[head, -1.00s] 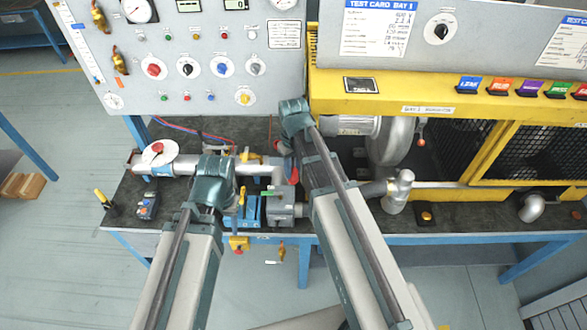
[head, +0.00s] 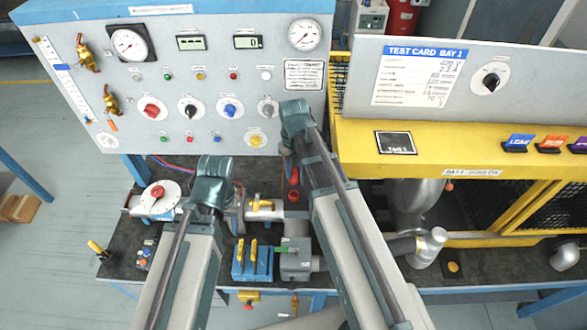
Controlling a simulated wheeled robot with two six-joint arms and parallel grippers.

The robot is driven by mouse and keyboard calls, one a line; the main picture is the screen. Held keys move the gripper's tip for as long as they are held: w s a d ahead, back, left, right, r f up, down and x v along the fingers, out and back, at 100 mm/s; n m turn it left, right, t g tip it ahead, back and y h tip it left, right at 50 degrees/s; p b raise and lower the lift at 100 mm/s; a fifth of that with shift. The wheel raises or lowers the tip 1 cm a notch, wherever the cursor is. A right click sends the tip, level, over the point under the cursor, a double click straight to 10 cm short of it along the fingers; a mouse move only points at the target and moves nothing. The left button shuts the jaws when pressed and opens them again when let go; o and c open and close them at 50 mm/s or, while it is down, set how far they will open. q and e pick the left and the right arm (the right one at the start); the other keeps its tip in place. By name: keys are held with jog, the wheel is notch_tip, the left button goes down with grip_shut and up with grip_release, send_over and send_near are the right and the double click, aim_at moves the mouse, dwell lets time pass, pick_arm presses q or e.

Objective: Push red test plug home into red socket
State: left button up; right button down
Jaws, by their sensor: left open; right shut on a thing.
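My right gripper (head: 290,160) is near the middle of the view, above the bench and in front of the panel's lower right corner. It is shut, with its fingertips mostly hidden behind its wrist. A red piece, which looks like the red test plug (head: 293,176), shows just below it. A second small red piece (head: 293,196) is directly under that, above the grey pipework. I cannot tell which is plug or socket, or whether they touch. My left gripper (head: 208,212) is open over the bench to the left, its fingers largely hidden by its wrist.
A blue block with yellow levers (head: 252,262) and a grey box (head: 295,260) stand below the grippers. A white dial with a red knob (head: 159,197) is at left. The gauge panel (head: 200,60) stands behind; the yellow blower housing (head: 460,150) is at right.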

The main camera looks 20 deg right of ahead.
aim_at(294, 180)
jog(key=shift+s+r, duration=0.15)
jog(key=shift+s, duration=0.15)
pick_arm(q)
jog(key=shift+s, duration=0.25)
pick_arm(e)
jog(key=shift+w, duration=0.1)
pick_arm(q)
jog(key=shift+w, duration=0.1)
pick_arm(e)
jog(key=shift+f+b, duration=0.8)
jog(key=shift+f, duration=0.05)
pick_arm(q)
notch_tip(294, 180, down, 5)
jog(key=b, duration=0.3)
pick_arm(e)
notch_tip(294, 180, down, 4)
jog(key=shift+r, duration=0.25)
pick_arm(q)
jog(key=shift+f+b, duration=1.2)
jog(key=shift+b, duration=0.25)
pick_arm(e)
jog(key=shift+f+n, duration=0.3)
jog(key=shift+f, duration=0.9)
jog(key=c, duration=0.5)
grip_release()
